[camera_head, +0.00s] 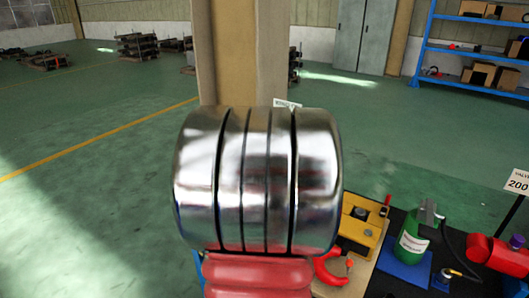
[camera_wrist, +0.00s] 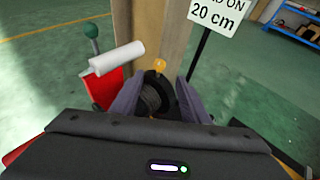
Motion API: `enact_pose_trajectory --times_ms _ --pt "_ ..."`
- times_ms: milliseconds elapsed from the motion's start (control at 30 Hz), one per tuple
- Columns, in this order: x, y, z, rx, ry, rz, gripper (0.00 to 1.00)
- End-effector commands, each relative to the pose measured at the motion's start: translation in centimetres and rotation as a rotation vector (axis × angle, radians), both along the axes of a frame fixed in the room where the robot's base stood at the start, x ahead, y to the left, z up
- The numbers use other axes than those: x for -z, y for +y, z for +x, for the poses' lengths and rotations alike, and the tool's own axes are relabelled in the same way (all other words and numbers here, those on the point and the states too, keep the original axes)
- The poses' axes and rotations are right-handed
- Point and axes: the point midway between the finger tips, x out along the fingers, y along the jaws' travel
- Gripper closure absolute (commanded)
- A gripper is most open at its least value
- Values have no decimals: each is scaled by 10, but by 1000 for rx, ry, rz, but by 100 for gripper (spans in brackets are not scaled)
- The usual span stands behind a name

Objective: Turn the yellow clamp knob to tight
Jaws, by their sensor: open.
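A small yellow-orange knob (camera_wrist: 159,64) shows in the wrist view, just beyond a dark round ribbed part (camera_wrist: 155,92). I take it for the clamp knob, but its marking and its tight position cannot be read. My gripper (camera_wrist: 160,82) is open, with a grey-purple finger on each side of the dark part. The knob is near the fingertips, between them in the picture; whether they touch anything cannot be told. In the head view my shiny arm link hides my gripper, and I cannot make out this knob there.
A red piece (camera_wrist: 108,88) with a white roll (camera_wrist: 117,58) stands close left of my gripper. A sign (camera_wrist: 215,14) on a black post is at right.

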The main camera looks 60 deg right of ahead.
Motion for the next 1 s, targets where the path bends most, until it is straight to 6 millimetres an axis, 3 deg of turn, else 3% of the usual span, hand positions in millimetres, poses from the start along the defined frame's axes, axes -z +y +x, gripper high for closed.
enact_pose_trajectory --times_ms 267,467,700,1000 --pt "-1 6 6 5 -21 19 59" --pt "-7 36 32 33 -130 119 59" --pt "-16 109 78 120 -363 364 59" --pt "-20 214 116 276 -618 704 59"
